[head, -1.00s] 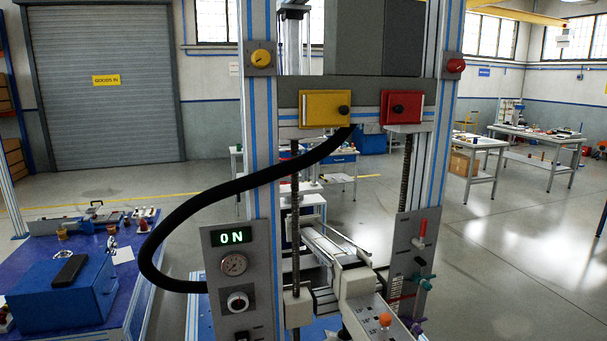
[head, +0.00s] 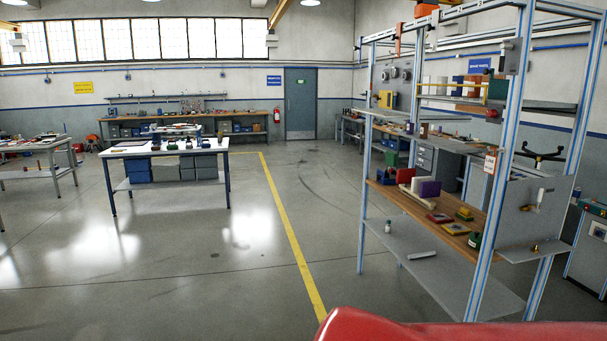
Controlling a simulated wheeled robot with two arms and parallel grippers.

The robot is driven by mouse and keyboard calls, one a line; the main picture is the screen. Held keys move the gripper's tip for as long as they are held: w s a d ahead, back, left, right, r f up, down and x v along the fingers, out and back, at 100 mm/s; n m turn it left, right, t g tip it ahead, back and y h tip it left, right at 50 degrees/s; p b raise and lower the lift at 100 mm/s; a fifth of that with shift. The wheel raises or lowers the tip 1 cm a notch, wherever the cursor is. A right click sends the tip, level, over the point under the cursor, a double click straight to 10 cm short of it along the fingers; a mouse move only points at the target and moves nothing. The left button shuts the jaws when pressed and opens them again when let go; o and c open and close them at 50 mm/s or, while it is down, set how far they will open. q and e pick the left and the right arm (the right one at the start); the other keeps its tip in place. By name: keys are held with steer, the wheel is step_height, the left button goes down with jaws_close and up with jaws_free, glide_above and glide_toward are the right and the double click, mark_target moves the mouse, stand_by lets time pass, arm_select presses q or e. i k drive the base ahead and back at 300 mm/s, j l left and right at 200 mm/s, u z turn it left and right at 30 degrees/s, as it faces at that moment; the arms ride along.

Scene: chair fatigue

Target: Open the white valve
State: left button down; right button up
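I cannot make out a white valve for certain in the head view. A grey panel (head: 520,222) on the near right end of the rack carries a small pale fitting (head: 541,196), too small to identify. A small brass-coloured piece (head: 535,248) is at the ledge below it. Neither of my grippers is in view.
A blue-and-grey frame rack (head: 482,235) with a wooden shelf of small coloured parts stands close on the right. A white-topped table (head: 165,149) stands at the left. Open grey floor with a yellow line (head: 292,240) lies between them.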

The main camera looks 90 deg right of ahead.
mark_target(539, 200)
steer(key=z, duration=2.9)
steer(key=i+l+z, duration=1.05)
steer(key=i+j+z, duration=0.15)
steer(key=i+j, duration=0.2)
steer(key=i, duration=0.15)
steer(key=i+j+z, duration=0.15)
steer(key=i+j, duration=0.3)
steer(key=i, duration=0.05)
